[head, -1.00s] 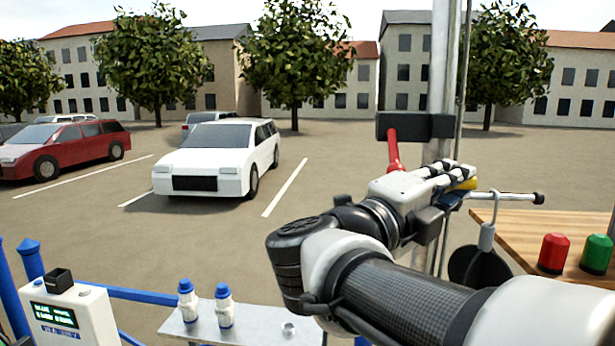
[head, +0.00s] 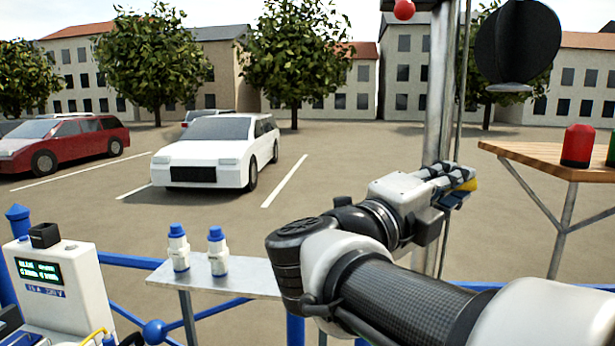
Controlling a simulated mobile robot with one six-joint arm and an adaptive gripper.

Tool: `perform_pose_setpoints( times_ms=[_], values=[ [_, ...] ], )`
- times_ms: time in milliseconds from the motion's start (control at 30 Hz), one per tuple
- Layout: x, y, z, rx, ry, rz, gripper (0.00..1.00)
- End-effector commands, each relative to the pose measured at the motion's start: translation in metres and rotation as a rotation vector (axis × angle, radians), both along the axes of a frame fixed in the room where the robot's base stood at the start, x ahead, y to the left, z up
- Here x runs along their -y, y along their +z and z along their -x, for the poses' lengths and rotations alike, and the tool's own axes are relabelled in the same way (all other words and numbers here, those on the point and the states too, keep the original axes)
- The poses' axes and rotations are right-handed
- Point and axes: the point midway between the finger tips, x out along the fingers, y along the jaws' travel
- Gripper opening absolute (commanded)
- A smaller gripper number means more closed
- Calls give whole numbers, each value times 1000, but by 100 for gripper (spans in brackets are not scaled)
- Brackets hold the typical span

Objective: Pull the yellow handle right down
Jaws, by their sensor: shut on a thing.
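The yellow handle (head: 471,186) shows as a small yellow patch at the tips of my gripper (head: 460,178), right of the grey mast. My gripper is shut on it, and its fingers hide most of it. A thin line (head: 464,60) runs upright beside the mast (head: 437,100), above the gripper. A black ball shape made of crossed discs (head: 517,40) is high at the upper right. Whether the handle is at the bottom of its travel cannot be told.
A metal shelf (head: 235,276) with two blue-capped white bottles is left of my arm. A white box with a display (head: 45,285) and blue rails (head: 130,261) are at lower left.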

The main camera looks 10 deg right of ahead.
Motion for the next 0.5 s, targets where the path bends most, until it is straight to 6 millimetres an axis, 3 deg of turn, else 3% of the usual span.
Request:
perform_pose_setpoints(
  times_ms=[33, 200, 500],
  values=[
    [0, -25, 0, 4, 1, -5, 0],
    [0, -62, 0, 3, 1, -5, 0],
    [0, -91, 0, 6, 2, -4, 0]
  ],
)
